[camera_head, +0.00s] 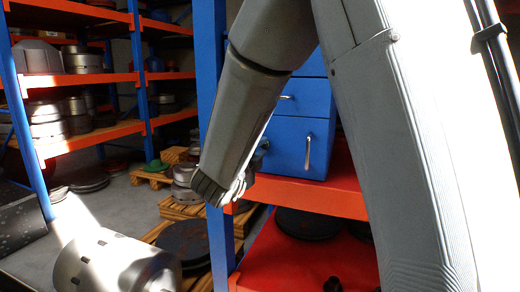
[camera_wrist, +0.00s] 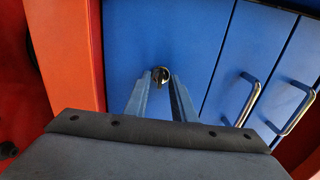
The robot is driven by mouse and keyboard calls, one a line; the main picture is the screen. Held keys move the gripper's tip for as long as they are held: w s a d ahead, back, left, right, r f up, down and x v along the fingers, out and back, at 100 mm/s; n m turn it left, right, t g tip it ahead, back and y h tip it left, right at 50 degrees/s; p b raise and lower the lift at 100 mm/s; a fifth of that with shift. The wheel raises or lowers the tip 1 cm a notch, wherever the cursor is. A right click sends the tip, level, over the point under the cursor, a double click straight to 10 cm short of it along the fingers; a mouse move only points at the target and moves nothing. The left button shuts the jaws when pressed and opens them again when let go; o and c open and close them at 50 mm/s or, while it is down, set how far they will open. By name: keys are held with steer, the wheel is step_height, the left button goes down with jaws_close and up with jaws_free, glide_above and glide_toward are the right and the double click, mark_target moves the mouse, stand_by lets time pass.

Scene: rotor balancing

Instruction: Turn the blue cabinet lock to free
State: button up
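The blue cabinet (camera_head: 290,148) stands on an orange shelf, and its blue front (camera_wrist: 180,35) fills much of the wrist view. The cabinet lock (camera_wrist: 160,75), a small dark round knob with a lighter rim, is on that front. My gripper (camera_wrist: 161,82) points at it, with one finger on each side of the lock in the picture. The fingers are apart, with blue panel showing between them. I cannot tell whether the tips touch the lock.
Metal bar handles (camera_wrist: 248,103) stick out from the panels to the right of the lock. A blue rack post (camera_head: 212,80) is beside my arm. A large metal cylinder (camera_head: 110,262) lies at the lower left.

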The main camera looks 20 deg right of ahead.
steer(key=shift+s, duration=0.1)
steer(key=v, duration=0.7)
steer(key=shift+s+a, duration=0.2)
steer(key=shift+a, duration=0.05)
